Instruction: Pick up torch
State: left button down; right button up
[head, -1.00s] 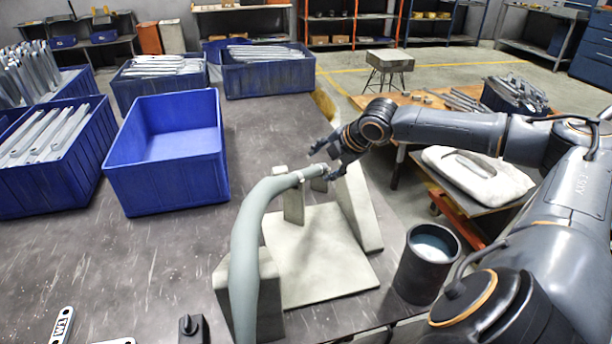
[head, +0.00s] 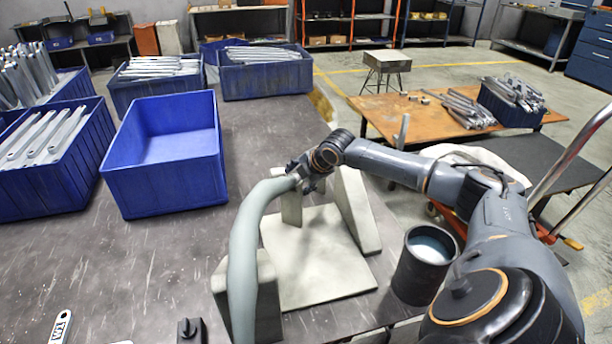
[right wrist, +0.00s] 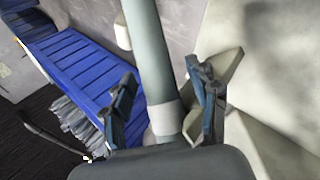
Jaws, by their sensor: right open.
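The torch is a thick grey-green curved tube (head: 243,245) with a lighter collar near its far end. It rests over a pale stand (head: 318,262) with upright supports. My right gripper (head: 303,178) is at the torch's far end, partly covering it. In the right wrist view the gripper (right wrist: 162,75) is open, with one finger on each side of the tube (right wrist: 152,55) near the pale collar (right wrist: 165,119). The fingers do not look closed on it; whether either one touches it is unclear. My left gripper is not in view.
An empty blue bin (head: 163,190) stands left of the torch, with bins of metal parts behind and beside it. A dark cup (head: 424,265) stands right of the stand. A wrench (head: 62,327) and a small black block (head: 191,331) lie at the front.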

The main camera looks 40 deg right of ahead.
jog(key=shift+c, duration=0.3)
jog(key=c, duration=1.1)
grip_shut()
jog(key=shift+r, duration=0.1)
